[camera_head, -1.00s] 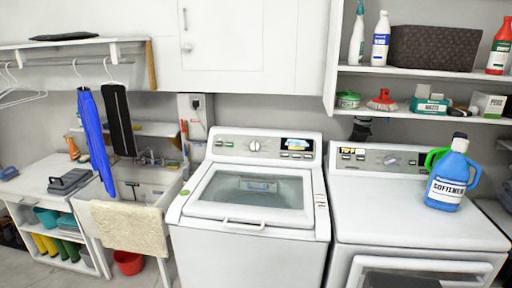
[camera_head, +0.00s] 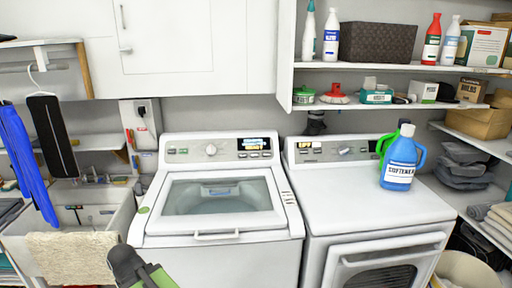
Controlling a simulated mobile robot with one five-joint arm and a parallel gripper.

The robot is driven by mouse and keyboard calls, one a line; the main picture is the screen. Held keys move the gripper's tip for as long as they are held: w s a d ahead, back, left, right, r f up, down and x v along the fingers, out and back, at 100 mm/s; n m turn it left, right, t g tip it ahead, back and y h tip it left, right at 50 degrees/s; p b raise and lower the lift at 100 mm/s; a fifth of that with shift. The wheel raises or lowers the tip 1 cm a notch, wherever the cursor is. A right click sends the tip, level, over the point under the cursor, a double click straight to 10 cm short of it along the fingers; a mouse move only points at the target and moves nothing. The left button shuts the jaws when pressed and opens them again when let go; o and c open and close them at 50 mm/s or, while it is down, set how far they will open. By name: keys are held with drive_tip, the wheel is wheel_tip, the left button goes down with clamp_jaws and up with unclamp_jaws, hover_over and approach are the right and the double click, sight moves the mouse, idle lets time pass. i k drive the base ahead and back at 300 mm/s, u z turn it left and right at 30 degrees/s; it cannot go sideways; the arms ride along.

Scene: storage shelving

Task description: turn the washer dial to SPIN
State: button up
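The white top-loading washer (camera_head: 285,205) stands in the middle, its glass lid closed. Its round dial (camera_head: 211,150) sits at the middle of the rear control panel (camera_head: 190,146). The dial's pointer and labels are too small to read. A dark and green piece, which looks like part of my arm, rises at the bottom edge in front of the washer. No gripper fingers show, and nothing touches the dial.
A white dryer (camera_head: 365,207) stands right of the washer, bearing a blue softener bottle (camera_head: 401,165) and something green beside it. A sink (camera_head: 100,215) with a beige towel (camera_head: 72,257) is at left. Shelves (camera_head: 400,68) and a cabinet (camera_head: 165,45) hang above. The washer's top is clear.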

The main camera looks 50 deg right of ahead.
sight(210, 149)
drive_tip(key=i, duration=1)
drive_tip(key=z, duration=0.05)
